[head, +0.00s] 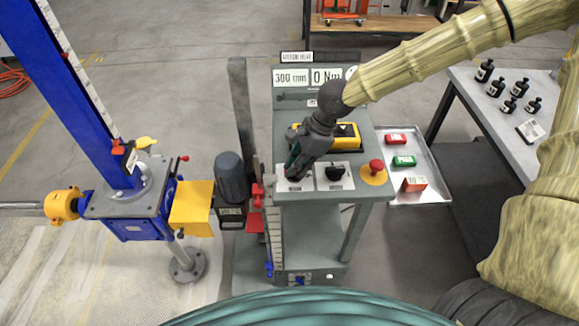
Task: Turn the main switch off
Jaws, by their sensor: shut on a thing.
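A control stand with a sloping grey panel (298,125) stands in the middle of the head view. Near its front edge are two pale plates with black rotary knobs. My gripper (294,172) points down at the left plate (293,184) and is shut on the dark knob there, which it mostly hides. The right black knob (335,173) is free, on its own plate. The labels under the knobs are too small to read, so I cannot tell which one is the main switch.
A red mushroom button (376,166) on a yellow disc is right of the knobs. A yellow device (347,137) lies behind them. A tray (432,193) with red, green and orange boxes is to the right. A blue screw jack (137,229) and a motor (231,178) stand left.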

